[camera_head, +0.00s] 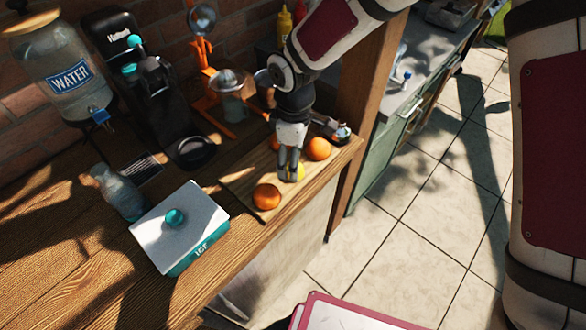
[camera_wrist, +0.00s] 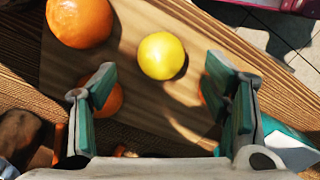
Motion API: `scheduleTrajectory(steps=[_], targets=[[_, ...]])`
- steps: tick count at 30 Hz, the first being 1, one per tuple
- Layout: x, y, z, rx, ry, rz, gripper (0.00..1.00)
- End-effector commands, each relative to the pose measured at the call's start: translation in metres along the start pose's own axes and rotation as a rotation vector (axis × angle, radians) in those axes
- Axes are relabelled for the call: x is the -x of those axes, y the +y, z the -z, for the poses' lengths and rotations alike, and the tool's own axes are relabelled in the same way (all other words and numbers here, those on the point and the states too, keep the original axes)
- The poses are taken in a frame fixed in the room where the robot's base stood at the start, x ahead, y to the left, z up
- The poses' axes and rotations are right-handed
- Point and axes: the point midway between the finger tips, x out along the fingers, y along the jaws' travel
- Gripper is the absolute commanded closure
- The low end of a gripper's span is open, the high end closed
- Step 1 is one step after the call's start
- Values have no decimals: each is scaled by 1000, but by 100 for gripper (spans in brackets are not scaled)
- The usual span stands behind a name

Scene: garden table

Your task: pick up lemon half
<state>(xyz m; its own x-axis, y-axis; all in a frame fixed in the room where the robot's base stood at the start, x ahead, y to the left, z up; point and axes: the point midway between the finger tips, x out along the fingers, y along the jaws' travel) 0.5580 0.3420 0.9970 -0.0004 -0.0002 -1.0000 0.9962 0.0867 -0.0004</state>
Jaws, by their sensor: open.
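The lemon half (camera_wrist: 162,55) shows in the wrist view as a smooth yellow round on the cutting board (camera_wrist: 140,115). It also shows in the head view as a small yellow patch (camera_head: 299,172), mostly hidden by my gripper (camera_head: 289,177). In the wrist view my gripper (camera_wrist: 161,78) is open, with a green-padded finger low on each side. The lemon half lies between and slightly beyond the fingertips in the picture, with nothing held. I cannot tell how high the fingertips are above the board.
One orange (camera_head: 266,196) sits at the board's front left and another (camera_head: 318,148) at its right. A third shows partly behind my gripper. An ice box (camera_head: 190,215), an orange juicer (camera_head: 231,85) and a coffee machine (camera_head: 150,75) stand to the left.

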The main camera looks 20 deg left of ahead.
Motion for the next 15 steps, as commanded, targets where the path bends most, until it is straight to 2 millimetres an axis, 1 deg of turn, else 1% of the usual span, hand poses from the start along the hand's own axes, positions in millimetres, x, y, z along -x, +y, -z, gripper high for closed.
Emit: scheduleTrajectory(steps=[2, 7, 10, 15], targets=[[-11, -4, -1, 1, -2, 4, 31], [-30, -3, 0, 1, 0, 1, 31], [-34, -2, 0, 2, 0, 0, 31], [-34, -1, 0, 1, 0, 0, 31]])
